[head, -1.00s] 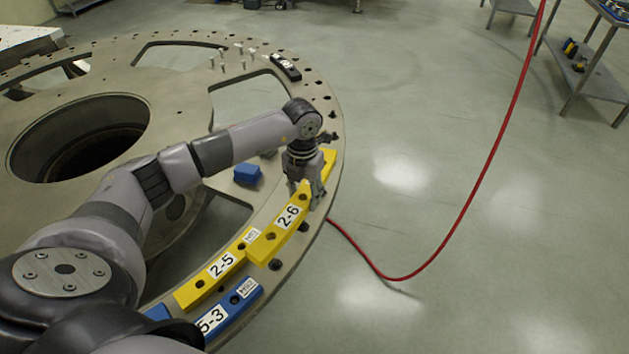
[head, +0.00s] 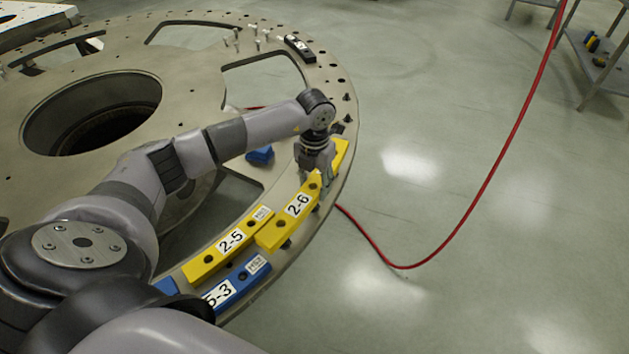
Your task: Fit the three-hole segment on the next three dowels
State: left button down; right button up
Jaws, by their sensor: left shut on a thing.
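The yellow three-hole segment labelled 2-6 (head: 279,229) is held by my left gripper (head: 325,186) near its middle, over the outer rim of the round plate (head: 343,182). My fingers are shut on it and hide part of it. Its near end lies beside and overlaps in view the far end of the yellow segment 2-5 (head: 205,265). Dark dowels show beside its outer edge, one (head: 286,244) near its near end and another (head: 316,209) further on. I cannot tell whether it touches the plate. My right gripper is not in view.
The blue segment 5-3 (head: 246,281) lies outside 2-5. A blue block (head: 260,156) lies inward of my gripper. A black piece (head: 299,48) and several light pins (head: 257,43) are at the plate's far side. A red hose (head: 498,133) crosses the floor.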

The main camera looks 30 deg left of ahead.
pick_arm(q)
jog(key=shift+f+b, duration=0.55)
jog(key=shift+f, duration=0.35)
jog(key=shift+f+b, duration=1.45)
jog(key=shift+f, duration=0.4)
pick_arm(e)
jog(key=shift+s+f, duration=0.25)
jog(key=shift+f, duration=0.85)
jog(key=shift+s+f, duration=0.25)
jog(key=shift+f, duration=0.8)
pick_arm(q)
jog(key=c, duration=0.8)
grip_release()
jog(key=shift+c, duration=0.2)
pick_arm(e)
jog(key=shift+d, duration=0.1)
pick_arm(q)
notch_tip(320, 180, up, 12)
